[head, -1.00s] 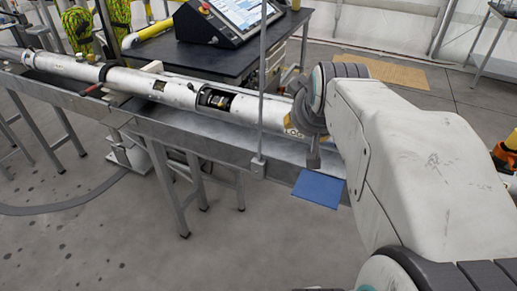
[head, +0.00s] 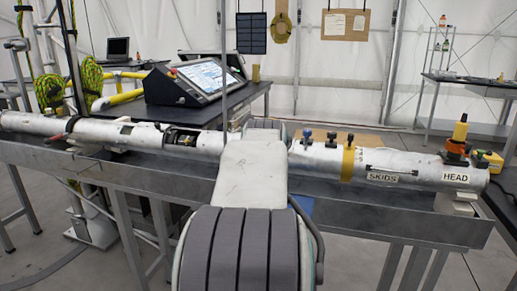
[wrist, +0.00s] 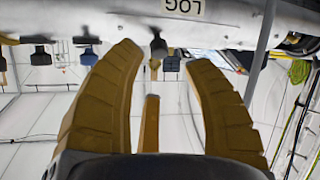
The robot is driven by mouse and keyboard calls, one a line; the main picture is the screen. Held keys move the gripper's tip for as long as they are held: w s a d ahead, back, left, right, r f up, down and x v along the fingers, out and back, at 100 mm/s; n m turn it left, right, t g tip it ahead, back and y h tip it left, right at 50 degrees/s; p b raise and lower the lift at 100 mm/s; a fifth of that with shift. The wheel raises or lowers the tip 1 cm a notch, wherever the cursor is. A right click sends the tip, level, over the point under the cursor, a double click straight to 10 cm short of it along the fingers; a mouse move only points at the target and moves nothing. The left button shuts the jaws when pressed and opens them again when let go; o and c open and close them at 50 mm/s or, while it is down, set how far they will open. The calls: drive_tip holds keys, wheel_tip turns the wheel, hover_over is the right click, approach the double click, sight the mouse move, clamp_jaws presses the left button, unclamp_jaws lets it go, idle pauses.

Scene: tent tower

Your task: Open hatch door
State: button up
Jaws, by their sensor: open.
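A long silver tube (head: 400,170) lies along a grey metal trough. It has a dark cut-out opening (head: 183,138) left of my arm and a smaller dark opening (head: 126,131) further left. I cannot tell which part is the hatch door. In the wrist view, my gripper (wrist: 164,55) has its yellow-brown fingers spread apart with nothing between them. The tube (wrist: 225,22) crosses the top of that view, with an upside-down "LOG" label (wrist: 184,6) and a dark knob (wrist: 158,45) beyond the fingertips. My arm hides the gripper and the tube's middle in the head view.
Knobs (head: 331,137) stand on the tube right of my arm, near a yellow band (head: 348,163). An orange fitting (head: 459,135) is at the "HEAD" end. A thin upright pole (head: 223,75) rises behind the trough (head: 400,213). A control console (head: 197,80) stands on a table behind.

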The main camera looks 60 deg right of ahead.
drive_tip(key=shift+x, duration=3.25)
clamp_jaws()
